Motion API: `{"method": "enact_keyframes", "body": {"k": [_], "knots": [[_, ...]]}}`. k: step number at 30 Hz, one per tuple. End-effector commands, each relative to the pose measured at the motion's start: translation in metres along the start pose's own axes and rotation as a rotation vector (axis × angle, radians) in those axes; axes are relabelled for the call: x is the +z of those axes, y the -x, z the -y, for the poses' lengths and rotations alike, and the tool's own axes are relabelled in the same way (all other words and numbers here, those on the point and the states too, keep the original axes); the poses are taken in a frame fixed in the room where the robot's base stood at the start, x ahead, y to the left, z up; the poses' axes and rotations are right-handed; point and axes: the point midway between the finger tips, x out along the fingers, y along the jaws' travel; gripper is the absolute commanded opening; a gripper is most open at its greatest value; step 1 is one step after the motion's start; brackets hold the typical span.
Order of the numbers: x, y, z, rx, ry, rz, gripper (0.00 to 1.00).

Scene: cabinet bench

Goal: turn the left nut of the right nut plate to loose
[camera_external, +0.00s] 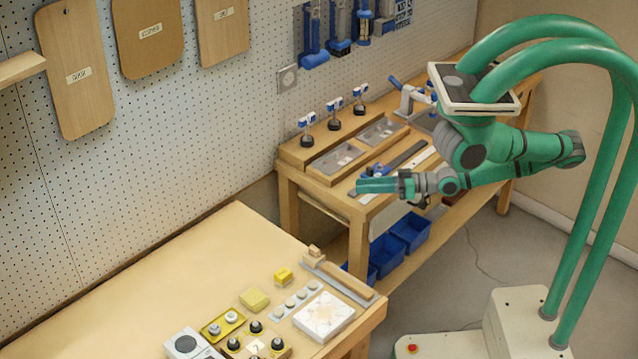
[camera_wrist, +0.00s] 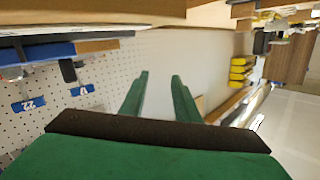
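Two grey plates lie in the wooden fixture on the far bench in the external view, a left plate (camera_external: 337,157) and a right plate (camera_external: 380,131). Small details show on them, but I cannot make out single nuts or how they are turned. My gripper (camera_external: 360,186) points left at the front side of that bench, in front of and apart from the plates. In the wrist view, my gripper (camera_wrist: 160,76) has its two green fingers apart with nothing between them. The plates cannot be made out in the wrist view.
Upright blue-and-white tagged tools (camera_external: 333,115) stand behind the plates. A dark bar (camera_external: 400,160) lies in front of them, with a clamp (camera_external: 412,98) at the right. Blue bins (camera_external: 408,232) sit below. The near table (camera_external: 190,270) holds several small parts at its front.

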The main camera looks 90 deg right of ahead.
Motion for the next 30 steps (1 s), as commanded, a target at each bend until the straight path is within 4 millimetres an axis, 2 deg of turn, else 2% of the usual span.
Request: {"method": "enact_keyframes", "body": {"k": [3, 9, 15, 20, 23, 26, 30], "knots": [[-0.025, -0.027, -0.034, -0.009, -0.03, 0.067, 0.29], [-0.054, -0.069, -0.082, 0.033, -0.088, 0.252, 0.29], [-0.074, -0.088, -0.125, 0.161, -0.147, 0.436, 0.29], [-0.085, -0.085, -0.163, 0.32, -0.199, 0.56, 0.29], [-0.094, -0.075, -0.186, 0.438, -0.24, 0.623, 0.29], [-0.104, -0.061, -0.207, 0.565, -0.292, 0.676, 0.29], [-0.12, -0.031, -0.231, 0.753, -0.382, 0.731, 0.29]]}}
